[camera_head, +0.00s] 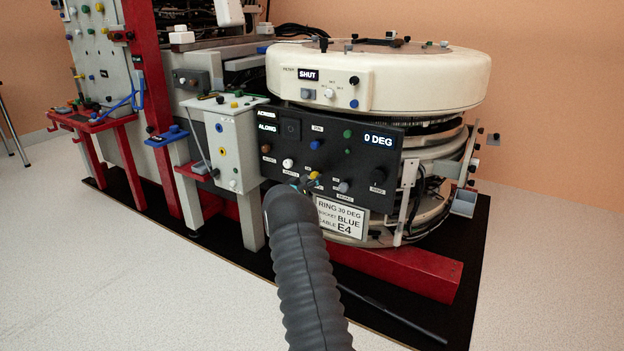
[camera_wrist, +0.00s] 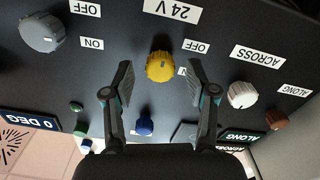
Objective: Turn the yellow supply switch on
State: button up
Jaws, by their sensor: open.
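In the head view the yellow switch (camera_head: 314,175) shows just above my dark arm, which hides most of my gripper.
A grey knob (camera_wrist: 42,32) and a white knob (camera_wrist: 242,95) flank the yellow one. A blue knob (camera_wrist: 144,127) sits between my fingers' bases. The display (camera_head: 379,140) reads 0 DEG. A white card (camera_head: 341,217) hangs below the panel.

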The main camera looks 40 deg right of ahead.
jog(key=shift+w+d, duration=0.2)
jog(key=shift+d, duration=0.4)
grip_shut()
jog(key=shift+a, duration=0.1)
